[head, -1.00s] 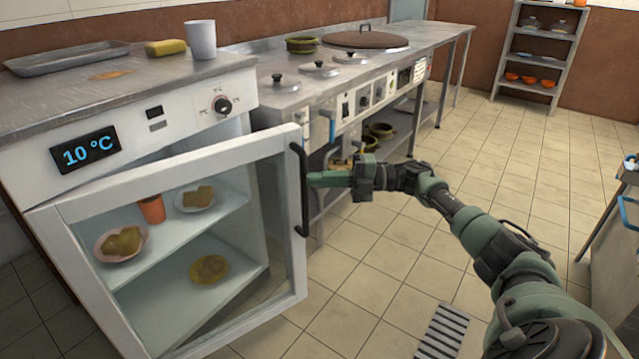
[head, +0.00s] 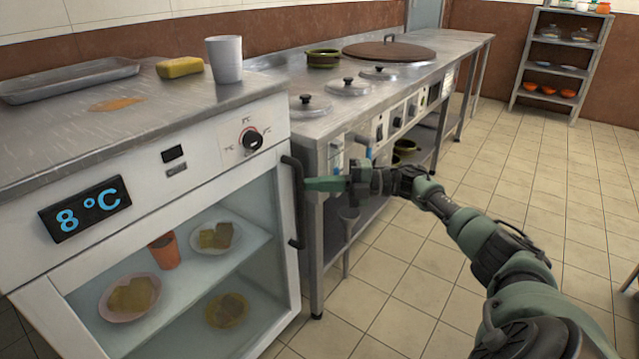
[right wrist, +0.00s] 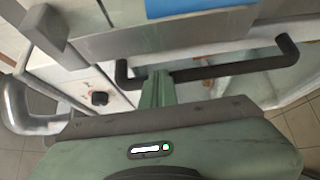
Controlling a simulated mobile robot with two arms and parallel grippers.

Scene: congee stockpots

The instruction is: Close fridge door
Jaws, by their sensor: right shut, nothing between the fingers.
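The white fridge door (head: 178,196) has a glass pane and lies against the fridge body, with no clear gap visible along its edge. Its black bar handle (head: 296,203) stands upright on the right side. The fridge (head: 215,140) has a display reading 8 °C. My right gripper (head: 308,184) is shut and empty, its green fingertips at the handle's upper part. In the right wrist view the shut fingers (right wrist: 158,88) reach the handle (right wrist: 235,70); whether they touch it is unclear. My left gripper is not in view.
Food plates and an orange cup (head: 164,250) show through the glass. A white cup (head: 225,58), a yellow sponge (head: 180,68) and a tray (head: 68,82) sit on top. A steel counter (head: 322,122) with lids stands right of the fridge. The tiled floor (head: 400,290) is open.

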